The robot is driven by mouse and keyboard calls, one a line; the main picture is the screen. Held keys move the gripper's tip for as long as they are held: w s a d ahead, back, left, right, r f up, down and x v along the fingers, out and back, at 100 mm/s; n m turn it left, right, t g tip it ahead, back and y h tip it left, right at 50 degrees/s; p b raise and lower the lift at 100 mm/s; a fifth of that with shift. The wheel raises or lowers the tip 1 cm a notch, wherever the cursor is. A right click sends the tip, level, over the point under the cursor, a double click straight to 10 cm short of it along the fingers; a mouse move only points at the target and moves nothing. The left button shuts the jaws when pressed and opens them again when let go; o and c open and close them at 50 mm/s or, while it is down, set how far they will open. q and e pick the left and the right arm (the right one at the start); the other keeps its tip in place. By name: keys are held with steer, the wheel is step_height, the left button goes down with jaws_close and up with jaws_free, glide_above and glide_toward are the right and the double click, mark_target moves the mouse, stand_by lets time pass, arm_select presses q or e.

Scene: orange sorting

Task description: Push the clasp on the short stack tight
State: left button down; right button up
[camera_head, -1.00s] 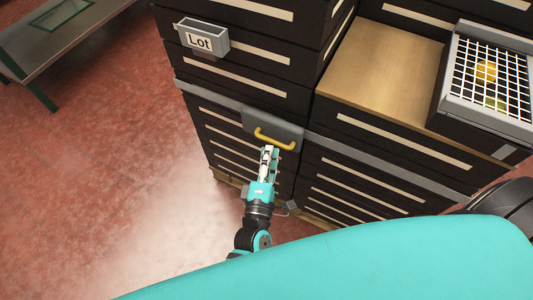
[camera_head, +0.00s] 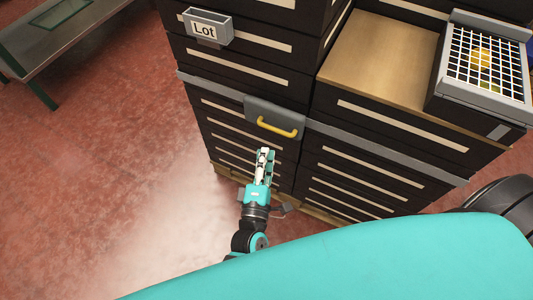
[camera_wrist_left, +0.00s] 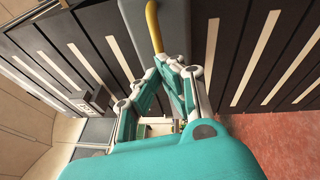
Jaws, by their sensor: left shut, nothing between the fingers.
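The clasp is a grey plate (camera_head: 262,110) with a yellow handle (camera_head: 277,130), on a grey strap (camera_head: 375,148) that runs across the dark drawer stacks. It sits on the front near where the tall left stack and the short stack (camera_head: 388,55) with the wooden top meet. My left gripper (camera_head: 265,152) is shut and empty, just below the handle, with a small gap in the head view. In the left wrist view the handle (camera_wrist_left: 153,28) ends close to the fingertips (camera_wrist_left: 170,62); I cannot tell there if they touch. My right gripper is not in view.
A grey holder marked "Lot" (camera_head: 206,28) hangs on the tall stack. A crate with a white grid (camera_head: 440,70) and something orange inside stands on the right. A metal table (camera_head: 60,50) is at the upper left. The red floor (camera_head: 110,160) left of my arm is clear.

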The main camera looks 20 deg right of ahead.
arm_select(q)
steer(key=shift+s+f, duration=0.6)
steer(key=shift+s, duration=4.2)
steer(key=s+a+f+m+g+y, duration=0.25)
steer(key=a+f+m+g, duration=0.3)
steer(key=a+f, duration=0.65)
steer(key=s+a+f+m+g+y, duration=0.1)
steer(key=a+f+m+g+y, duration=0.35)
steer(key=f, duration=1.15)
steer(key=s+a+f+m+g+y, duration=0.1)
steer(key=s+a+f+m+g, duration=0.25)
steer(key=a, duration=0.55)
steer(key=s+a+f+m+g+y, duration=0.1)
steer(key=s+a+f+m+g, duration=0.2)
steer(key=a, duration=0.6)
steer(key=s+a+r+p, duration=0.1)
steer(key=s+r+p, duration=0.1)
steer(key=s+p, duration=0.5)
steer(key=s+r+p, duration=0.2)
steer(key=s+p, duration=0.5)
steer(key=shift+s+a+r+p, duration=0.15)
steer(key=shift+a+r+p, duration=0.2)
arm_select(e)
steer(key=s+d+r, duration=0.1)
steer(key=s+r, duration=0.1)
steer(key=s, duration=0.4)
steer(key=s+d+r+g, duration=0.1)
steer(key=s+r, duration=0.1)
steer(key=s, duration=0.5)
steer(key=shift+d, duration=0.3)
